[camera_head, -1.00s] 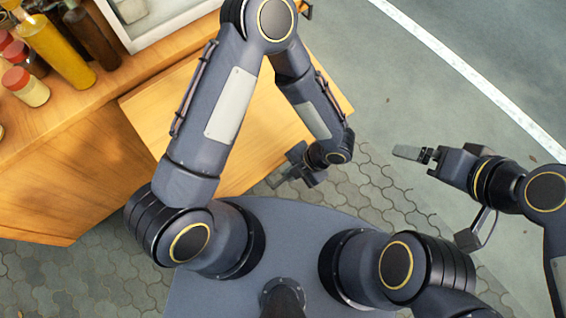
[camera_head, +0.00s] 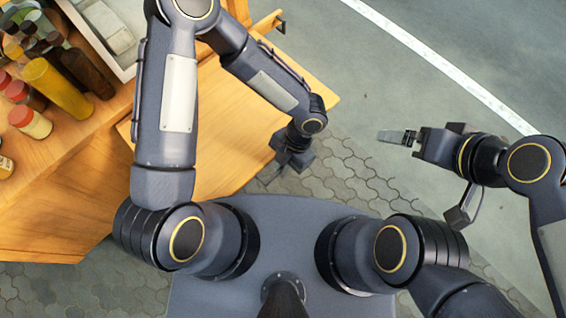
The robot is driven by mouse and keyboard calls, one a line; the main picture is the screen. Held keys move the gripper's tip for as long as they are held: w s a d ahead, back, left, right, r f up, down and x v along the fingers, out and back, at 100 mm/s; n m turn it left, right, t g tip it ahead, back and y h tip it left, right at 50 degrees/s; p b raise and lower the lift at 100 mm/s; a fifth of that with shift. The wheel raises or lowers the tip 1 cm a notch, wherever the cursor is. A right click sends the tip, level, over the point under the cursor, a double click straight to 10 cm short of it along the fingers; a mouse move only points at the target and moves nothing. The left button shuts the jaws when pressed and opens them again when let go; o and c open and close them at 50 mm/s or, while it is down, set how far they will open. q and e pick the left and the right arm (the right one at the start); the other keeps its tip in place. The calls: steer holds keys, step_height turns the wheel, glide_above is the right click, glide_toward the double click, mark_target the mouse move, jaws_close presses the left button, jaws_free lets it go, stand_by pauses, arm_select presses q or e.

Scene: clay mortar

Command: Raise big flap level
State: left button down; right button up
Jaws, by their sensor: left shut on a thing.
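The big flap (camera_head: 234,132) is a plain wooden panel joined along the side of the wooden counter, left of centre. Its outer right corner reaches out over the paving. My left arm crosses above it, hiding much of its surface. My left gripper (camera_head: 283,170) is shut on the flap at its near outer edge; the fingertips are small and partly hidden by the wrist. The flap looks roughly level, but its exact tilt is hard to judge from above. My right gripper (camera_head: 395,137) is over the pavement at the right, apart from the flap and holding nothing visible.
The wooden counter (camera_head: 60,185) at the left carries bottles, including a yellow one (camera_head: 58,88) and a red-capped jar (camera_head: 30,122). A white-framed tray (camera_head: 118,35) stands at the top. A small bracket (camera_head: 268,22) sticks out beyond the flap. Open pavement lies right.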

arm_select(q)
steer(key=c, duration=1.5)
jaws_free()
steer(key=v, duration=0.8)
steer(key=shift+f, duration=0.1)
